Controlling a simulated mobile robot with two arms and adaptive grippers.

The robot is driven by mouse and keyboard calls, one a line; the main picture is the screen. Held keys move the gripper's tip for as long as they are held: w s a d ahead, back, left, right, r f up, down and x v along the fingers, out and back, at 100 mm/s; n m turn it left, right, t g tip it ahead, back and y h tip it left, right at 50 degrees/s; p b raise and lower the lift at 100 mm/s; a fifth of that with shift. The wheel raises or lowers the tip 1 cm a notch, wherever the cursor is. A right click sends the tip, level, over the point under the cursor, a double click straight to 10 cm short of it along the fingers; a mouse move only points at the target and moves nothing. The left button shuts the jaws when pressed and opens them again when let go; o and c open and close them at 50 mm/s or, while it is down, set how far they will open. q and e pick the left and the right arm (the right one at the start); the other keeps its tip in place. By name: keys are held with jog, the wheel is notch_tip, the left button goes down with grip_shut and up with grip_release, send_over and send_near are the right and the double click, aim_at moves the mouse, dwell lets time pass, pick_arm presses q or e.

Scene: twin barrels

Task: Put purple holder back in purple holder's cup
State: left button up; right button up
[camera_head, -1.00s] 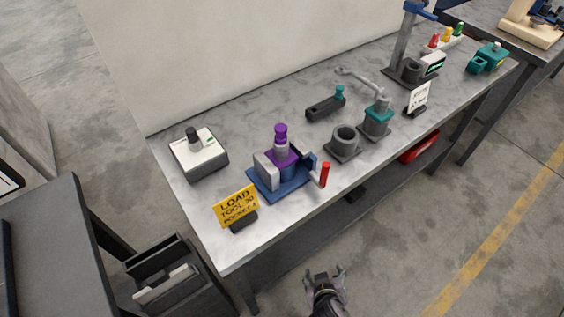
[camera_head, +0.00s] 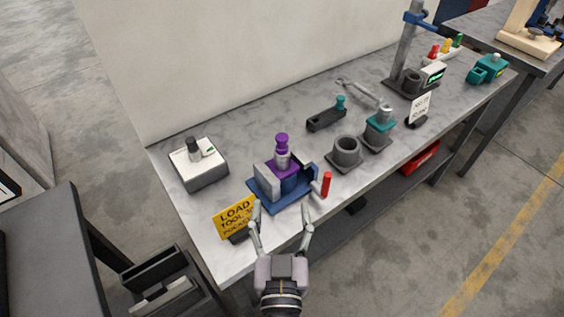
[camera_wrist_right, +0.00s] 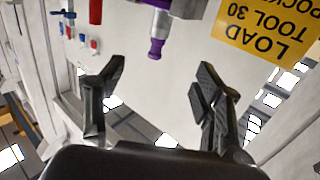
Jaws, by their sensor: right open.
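The purple holder (camera_head: 282,146) stands upright in a blue fixture (camera_head: 263,196) near the front of the bench, with a purple collar and a purple knob on top. In the right wrist view the purple holder (camera_wrist_right: 157,35) shows upside down at the top, beyond the fingers. A grey cup (camera_head: 346,150) to its right stands empty; I cannot tell whether it is the purple holder's own. My right gripper (camera_head: 283,212) is open and empty at the bench's front edge, apart from the holder. It shows also in the wrist view (camera_wrist_right: 160,82). My left gripper is not in view.
A yellow sign (camera_head: 234,217) stands just left of my right gripper. A red handle (camera_head: 326,185) rises at the fixture's right. A teal holder (camera_head: 380,118) sits in another cup farther right. A white-topped box (camera_head: 198,163) stands at the left.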

jog(key=p, duration=0.3)
send_near(282, 160)
jog(key=w, duration=0.4)
jog(key=shift+w+r, duration=0.25)
jog(key=shift+w, duration=0.15)
jog(key=shift+w+r+p, duration=0.15)
jog(key=shift+w+p, duration=0.4)
jog(key=shift+p, duration=0.15)
jog(key=w+p, duration=0.2)
jog(key=w, duration=0.1)
jog(key=shift+w, duration=0.2)
jog(key=shift+w+f, duration=0.25)
jog(key=shift+w, duration=0.2)
jog(key=shift+s, duration=0.1)
jog(key=shift+c, duration=0.4)
grip_shut()
